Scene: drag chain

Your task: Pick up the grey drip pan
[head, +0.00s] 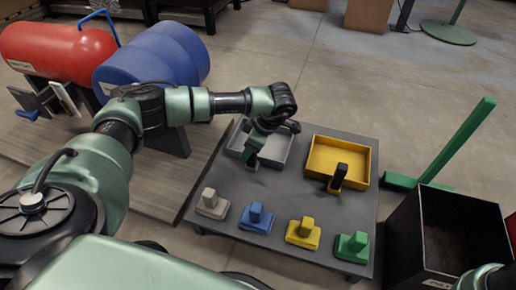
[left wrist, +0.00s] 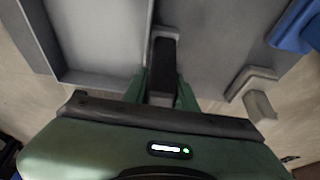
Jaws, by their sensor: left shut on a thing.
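The grey drip pan (head: 283,155) is a shallow grey tray at the back left of the dark table (head: 290,200), partly covered by my left arm. In the left wrist view the grey drip pan (left wrist: 100,45) fills the upper left, and its dark handle (left wrist: 163,70) runs between my fingers. My left gripper (head: 251,158) is shut on this handle, at the pan's near side; the left gripper (left wrist: 163,95) also shows in the wrist view. I cannot tell whether the pan touches the table. My right gripper is not in view.
A yellow pan (head: 325,157) with a dark handle lies to the right. Grey (head: 212,204), blue (head: 256,217), yellow (head: 303,233) and green (head: 351,246) knobbed blocks line the table's front. A black bin (head: 430,225) stands right; red (head: 58,50) and blue (head: 150,58) drums lie left.

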